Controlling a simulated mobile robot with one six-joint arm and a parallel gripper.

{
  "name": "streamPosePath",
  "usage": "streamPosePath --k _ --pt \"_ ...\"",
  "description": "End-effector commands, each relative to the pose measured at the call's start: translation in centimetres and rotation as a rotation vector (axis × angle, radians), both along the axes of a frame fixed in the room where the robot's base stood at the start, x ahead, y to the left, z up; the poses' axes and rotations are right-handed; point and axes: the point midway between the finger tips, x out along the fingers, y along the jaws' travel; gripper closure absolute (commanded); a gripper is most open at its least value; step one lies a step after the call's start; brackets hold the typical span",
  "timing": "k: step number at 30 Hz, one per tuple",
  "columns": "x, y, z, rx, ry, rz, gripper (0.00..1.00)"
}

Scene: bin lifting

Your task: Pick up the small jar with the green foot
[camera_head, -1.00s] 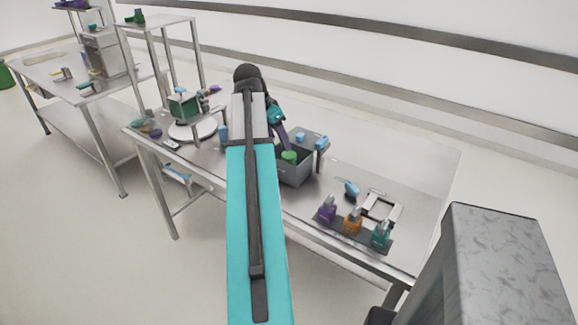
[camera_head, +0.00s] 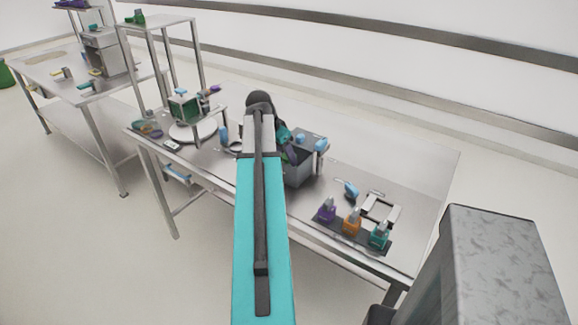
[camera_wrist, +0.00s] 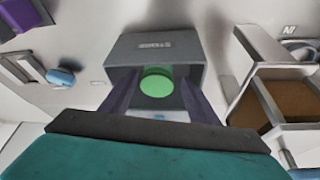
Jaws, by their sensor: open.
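A grey open bin (camera_head: 299,172) stands on the steel table in the head view; its lettered wall shows in the wrist view (camera_wrist: 153,44). Inside it is a round, bright green part (camera_wrist: 156,82), seen from above. I take it for part of the jar; the rest of the jar is hidden. My gripper (camera_wrist: 158,90) is open, with dark purple fingers left and right of the green part and pointing into the bin. I cannot tell whether they touch it. In the head view my gripper (camera_head: 289,156) is at the bin and hides the green part.
The bin walls stand close around the fingers. A box with brown compartments (camera_wrist: 268,98) is right of the bin in the wrist view. A rack with purple, orange and teal bottles (camera_head: 352,224) and a round white plate (camera_head: 193,131) are on the table.

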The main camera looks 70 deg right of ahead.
Motion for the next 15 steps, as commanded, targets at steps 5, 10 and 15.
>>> streamPosePath --k 5,10,15 --pt "-0.1 -0.17 -0.47 0.0 0.0 0.0 0.45" --pt "-0.1 -0.17 -0.48 0.0 0.0 0.0 0.45" --pt "-0.13 -0.18 -0.54 0.0 0.0 0.0 0.45"
